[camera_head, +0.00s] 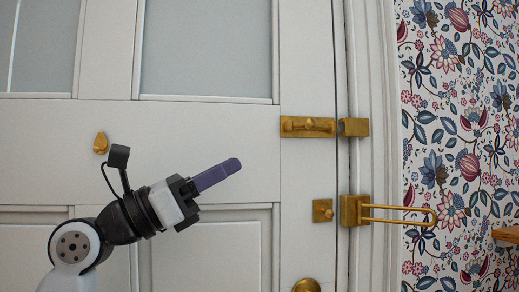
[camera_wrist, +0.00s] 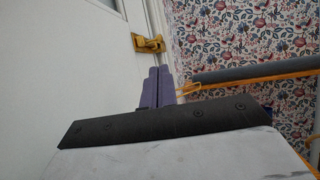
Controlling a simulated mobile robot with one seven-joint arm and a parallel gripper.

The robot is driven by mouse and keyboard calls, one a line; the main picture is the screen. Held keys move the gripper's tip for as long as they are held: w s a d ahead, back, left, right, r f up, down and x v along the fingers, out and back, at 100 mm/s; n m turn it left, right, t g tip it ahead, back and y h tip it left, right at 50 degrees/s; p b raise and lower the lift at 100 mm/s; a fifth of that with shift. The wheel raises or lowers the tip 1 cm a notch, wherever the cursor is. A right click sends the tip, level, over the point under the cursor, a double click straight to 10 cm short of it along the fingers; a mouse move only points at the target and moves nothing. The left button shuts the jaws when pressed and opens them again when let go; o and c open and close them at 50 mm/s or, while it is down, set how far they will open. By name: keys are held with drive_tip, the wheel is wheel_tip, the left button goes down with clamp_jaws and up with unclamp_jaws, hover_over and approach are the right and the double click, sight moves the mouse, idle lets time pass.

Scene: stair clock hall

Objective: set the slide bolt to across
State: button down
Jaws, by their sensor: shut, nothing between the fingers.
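The brass slide bolt (camera_head: 308,126) is on the white door, with a small knob on its bar. Its brass keeper (camera_head: 354,127) is on the door frame to the right. A narrow gap shows between bolt plate and keeper, and no bar is seen crossing it. Brass fittings, likely the bolt and keeper (camera_wrist: 148,43), show beyond my fingers in the wrist view. My gripper (camera_head: 236,164) has purple fingers, shut and empty, left of and below the bolt, apart from it. The closed fingers also show in the wrist view (camera_wrist: 158,72).
Below the bolt, a brass swing-bar guard (camera_head: 355,210) on the frame has its loop pointing right, away from its door stud (camera_head: 322,210). A brass teardrop cover (camera_head: 101,142) and round knob (camera_head: 306,286) are on the door. A wooden ledge (camera_head: 508,234) is at right.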

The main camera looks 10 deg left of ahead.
sight(307, 127)
drive_tip(key=p+x, duration=0.6)
drive_tip(key=x, duration=0.6)
drive_tip(key=shift+d+r, duration=0.2)
drive_tip(key=shift+w+d+r, duration=0.1)
drive_tip(key=shift+w+d, duration=0.05)
drive_tip(key=shift+d, duration=0.2)
drive_tip(key=shift+d, duration=0.1)
